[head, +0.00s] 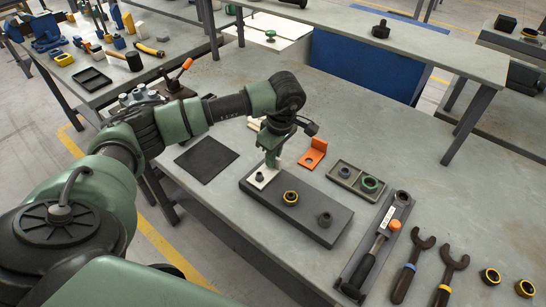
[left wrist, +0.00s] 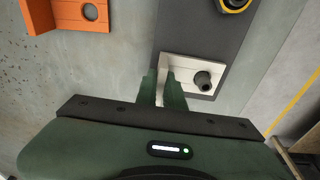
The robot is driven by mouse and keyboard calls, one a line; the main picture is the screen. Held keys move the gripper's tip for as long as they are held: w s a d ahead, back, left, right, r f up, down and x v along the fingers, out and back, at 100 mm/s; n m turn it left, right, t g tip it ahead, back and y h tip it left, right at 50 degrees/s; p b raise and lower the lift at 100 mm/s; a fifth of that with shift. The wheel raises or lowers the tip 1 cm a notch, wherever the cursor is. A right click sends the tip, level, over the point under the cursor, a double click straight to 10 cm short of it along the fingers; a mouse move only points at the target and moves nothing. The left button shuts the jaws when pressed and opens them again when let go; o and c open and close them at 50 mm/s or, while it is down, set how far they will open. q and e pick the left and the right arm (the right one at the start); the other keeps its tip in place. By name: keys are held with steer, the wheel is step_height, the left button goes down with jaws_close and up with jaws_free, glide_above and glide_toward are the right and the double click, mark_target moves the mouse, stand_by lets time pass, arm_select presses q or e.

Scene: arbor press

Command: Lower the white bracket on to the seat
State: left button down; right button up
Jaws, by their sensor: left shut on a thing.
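The white bracket (head: 256,183) is at the left end of the dark seat plate (head: 300,215). My left gripper (head: 272,160) is shut on its upright flange, from above in the head view. In the left wrist view the two green fingertips (left wrist: 163,88) pinch the flange, and the bracket's flat foot (left wrist: 187,66) lies over the end of the plate (left wrist: 185,30). A dark round post (left wrist: 203,82) shows at the foot, apparently through it. I cannot tell whether the foot touches the plate. My right gripper is not in view.
On the plate are a yellow-ringed post (head: 290,198) and a dark post (head: 325,219). An orange bracket (head: 313,153), a parts tray (head: 338,181) and a long tool tray (head: 347,271) are close by. A black mat (head: 206,158) lies to the left.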

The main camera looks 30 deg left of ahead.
arm_select(q)
steer(key=c, duration=1.5)
jaws_free()
steer(key=shift+o, duration=0.2)
